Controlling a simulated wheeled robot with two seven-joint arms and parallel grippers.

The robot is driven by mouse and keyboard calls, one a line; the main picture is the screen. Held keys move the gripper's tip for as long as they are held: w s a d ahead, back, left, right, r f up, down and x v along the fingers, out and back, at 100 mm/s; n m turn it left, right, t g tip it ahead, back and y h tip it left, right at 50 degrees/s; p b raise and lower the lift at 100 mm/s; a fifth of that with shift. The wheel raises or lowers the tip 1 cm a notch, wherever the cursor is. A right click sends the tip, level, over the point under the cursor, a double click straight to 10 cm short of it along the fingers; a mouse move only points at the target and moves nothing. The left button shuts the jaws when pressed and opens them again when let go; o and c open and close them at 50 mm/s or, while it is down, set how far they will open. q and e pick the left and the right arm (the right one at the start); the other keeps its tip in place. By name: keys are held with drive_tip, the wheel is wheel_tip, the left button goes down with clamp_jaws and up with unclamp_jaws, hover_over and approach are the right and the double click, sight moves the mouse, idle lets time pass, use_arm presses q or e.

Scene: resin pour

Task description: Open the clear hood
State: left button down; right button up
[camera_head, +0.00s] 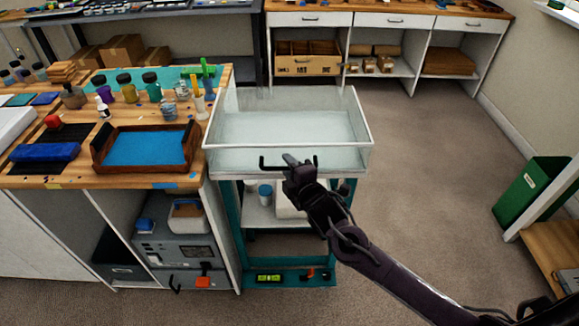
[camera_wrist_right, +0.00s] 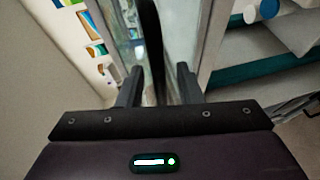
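The clear hood (camera_head: 290,157) is a see-through box with pale edges on top of a teal cart, in the middle of the head view. It looks closed. A black bar handle (camera_head: 272,168) runs along its front edge. My right gripper (camera_head: 293,161) is at the right part of this handle. In the right wrist view, the two fingers of the right gripper (camera_wrist_right: 159,80) stand apart, with the dark handle bar (camera_wrist_right: 153,40) between them and gaps on both sides. My left gripper is not in view.
A wooden workbench (camera_head: 60,179) with bottles and a blue-lined wooden tray (camera_head: 103,165) stands close on the left of the cart (camera_head: 290,279). The cart's lower shelves hold white and blue items. Open carpet lies right of the cart. A green bin (camera_head: 530,190) stands at far right.

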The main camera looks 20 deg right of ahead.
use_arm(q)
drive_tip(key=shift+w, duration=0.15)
use_arm(e)
drive_tip(key=shift+c, duration=0.4)
clamp_jaws()
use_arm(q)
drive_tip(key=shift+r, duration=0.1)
use_arm(e)
drive_tip(key=shift+r, duration=0.1)
